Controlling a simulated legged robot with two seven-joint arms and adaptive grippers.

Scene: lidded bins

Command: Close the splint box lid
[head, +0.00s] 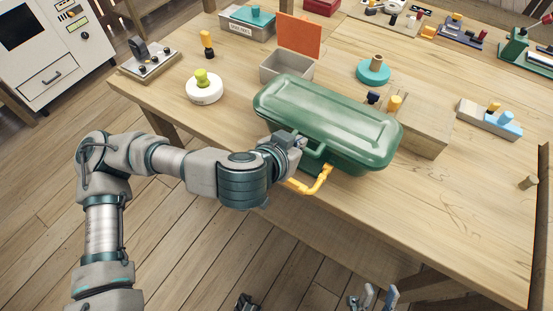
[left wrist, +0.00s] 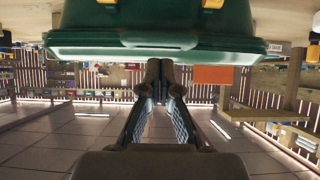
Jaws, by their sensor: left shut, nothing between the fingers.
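The green case (head: 328,115), seemingly the splint box, sits near the table's front edge. Its rounded lid lies down over the base; I cannot tell whether a small gap remains. A green handle (head: 314,156) and a yellow latch-like bar (head: 316,183) stick out at its front. My left gripper (head: 301,141) is at the case's front by the handle; I cannot tell whether it touches. In the left wrist view its fingers (left wrist: 160,68) meet, empty, close to the green case (left wrist: 190,49). My right gripper (head: 378,297) shows at the bottom edge, fingers apart, away from the case.
An open grey box (head: 287,67) with a raised orange lid (head: 299,35) stands behind the case. A wooden block (head: 424,132) with pegs is close on its right. A white round piece (head: 204,90) stands left. The table's front right is mostly clear.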

